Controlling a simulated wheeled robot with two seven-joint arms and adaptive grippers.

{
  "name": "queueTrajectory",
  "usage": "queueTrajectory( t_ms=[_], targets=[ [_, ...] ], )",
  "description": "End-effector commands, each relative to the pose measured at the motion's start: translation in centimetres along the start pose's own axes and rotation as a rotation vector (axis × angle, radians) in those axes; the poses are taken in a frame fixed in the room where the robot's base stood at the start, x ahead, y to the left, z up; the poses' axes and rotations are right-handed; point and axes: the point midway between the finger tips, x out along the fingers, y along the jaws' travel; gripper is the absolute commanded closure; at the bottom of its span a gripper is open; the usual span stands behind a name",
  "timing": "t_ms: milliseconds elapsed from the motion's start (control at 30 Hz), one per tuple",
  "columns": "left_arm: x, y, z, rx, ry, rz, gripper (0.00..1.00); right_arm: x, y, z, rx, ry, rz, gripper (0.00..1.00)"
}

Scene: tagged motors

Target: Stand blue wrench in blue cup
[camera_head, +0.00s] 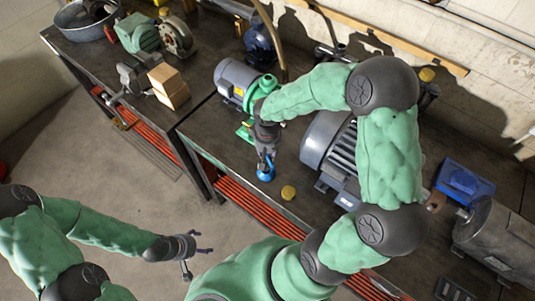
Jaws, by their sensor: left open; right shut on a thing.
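A small blue cup (265,174) stands near the front edge of the workbench, in the middle of the head view. My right gripper (268,160) points down right above it, its fingers shut at the cup's mouth. The blue wrench is mostly hidden by the fingers; the bit of blue between them is too small to tell from the cup, so how deep the wrench sits is unclear. My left gripper (199,243) is open and empty, low over the floor in front of the bench, away from the cup.
A yellow round piece (288,192) lies just right of the cup. A green-and-grey pump (243,86) stands behind it, and a large grey motor (327,147) to the right. A blue bin (464,182) is farther right. Bench left of the cup is mostly clear.

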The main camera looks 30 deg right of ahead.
Motion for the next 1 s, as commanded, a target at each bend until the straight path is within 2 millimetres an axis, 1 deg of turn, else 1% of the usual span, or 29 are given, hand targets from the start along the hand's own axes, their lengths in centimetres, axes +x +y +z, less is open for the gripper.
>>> queueTrajectory(
  t_ms=[367, 1000],
  targets=[
    [0.0, 0.0, 0.0, 0.0, 0.0, 0.0, 0.27, 0.0, 0.0, 0.0, 0.0, 0.001, 0.0, 1.0],
    [1.2, -0.4, 0.0, 0.0, 0.0, 0.0, 0.27, 1.3, 0.0, 0.0, 0.0, 0.001, 0.0, 1.0]
  ],
)
